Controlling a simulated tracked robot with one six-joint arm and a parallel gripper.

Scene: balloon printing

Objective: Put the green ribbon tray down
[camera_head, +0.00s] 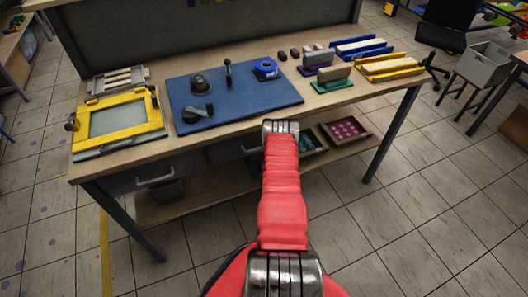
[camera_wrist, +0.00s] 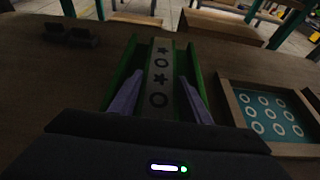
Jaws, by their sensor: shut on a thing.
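In the wrist view, the green ribbon tray (camera_wrist: 190,76) is a narrow channel with green side walls and a pale ribbon (camera_wrist: 159,78) printed with dark stars and rings. My gripper (camera_wrist: 162,92) has a purple-grey finger at each side of it and is shut on it. The tray points away from the wrist over a dark wooden surface; I cannot tell whether it touches that surface. In the head view, my red arm reaches to the table's front edge and hides my gripper and the tray.
In the wrist view, a wooden tray (camera_wrist: 226,98) with white rings on teal lies close on the right, and dark blocks (camera_wrist: 70,33) sit at far left. In the head view, the lower shelf (camera_head: 205,199) holds a pink-dotted tray (camera_head: 345,130); the worktable (camera_head: 222,139) carries several tools.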

